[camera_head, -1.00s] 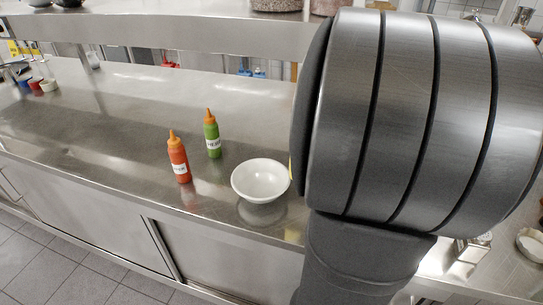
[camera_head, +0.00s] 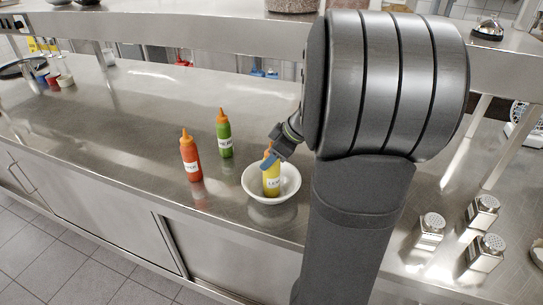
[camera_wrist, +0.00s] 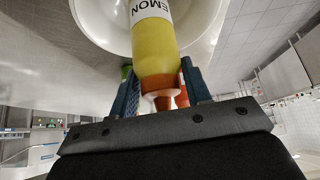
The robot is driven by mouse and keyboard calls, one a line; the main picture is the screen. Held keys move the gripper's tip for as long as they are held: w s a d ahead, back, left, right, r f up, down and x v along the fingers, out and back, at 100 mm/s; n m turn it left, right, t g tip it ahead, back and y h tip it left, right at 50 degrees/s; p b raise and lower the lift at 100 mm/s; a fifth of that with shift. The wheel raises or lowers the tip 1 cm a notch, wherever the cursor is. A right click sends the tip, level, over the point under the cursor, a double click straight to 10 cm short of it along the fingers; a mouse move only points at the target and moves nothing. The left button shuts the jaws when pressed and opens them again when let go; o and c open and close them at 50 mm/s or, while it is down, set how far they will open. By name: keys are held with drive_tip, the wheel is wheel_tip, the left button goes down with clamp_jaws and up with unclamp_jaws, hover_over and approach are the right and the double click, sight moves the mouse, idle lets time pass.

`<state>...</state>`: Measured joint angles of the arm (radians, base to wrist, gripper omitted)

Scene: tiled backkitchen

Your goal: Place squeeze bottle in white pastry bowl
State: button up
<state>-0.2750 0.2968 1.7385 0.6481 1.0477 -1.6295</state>
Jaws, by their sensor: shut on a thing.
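A yellow squeeze bottle (camera_head: 271,181) with an orange cap and a label stands roughly upright in the white bowl (camera_head: 287,196) in the head view. My gripper (camera_head: 271,157) is shut on the bottle near its cap, from above and the right. In the wrist view the yellow bottle (camera_wrist: 154,50) shows between my two blue fingers, with the white bowl (camera_wrist: 205,40) around its far end. I cannot tell whether the bottle's base touches the bowl's bottom.
A red squeeze bottle (camera_head: 190,157) and a green one (camera_head: 224,136) stand on the steel counter left of the bowl. Several metal shakers (camera_head: 431,229) are at the right. A steel shelf (camera_head: 180,28) runs above the back. The counter's left middle is clear.

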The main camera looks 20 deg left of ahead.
drive_tip(key=shift+f, duration=0.2)
drive_tip(key=o, duration=1.4)
drive_tip(key=shift+o, duration=0.2)
drive_tip(key=shift+r, duration=0.1)
drive_tip(key=shift+d+r, duration=0.1)
drive_tip(key=shift+r, duration=0.15)
drive_tip(key=v, duration=1.1)
drive_tip(key=shift+d+r, duration=0.2)
drive_tip(key=shift+r, duration=0.1)
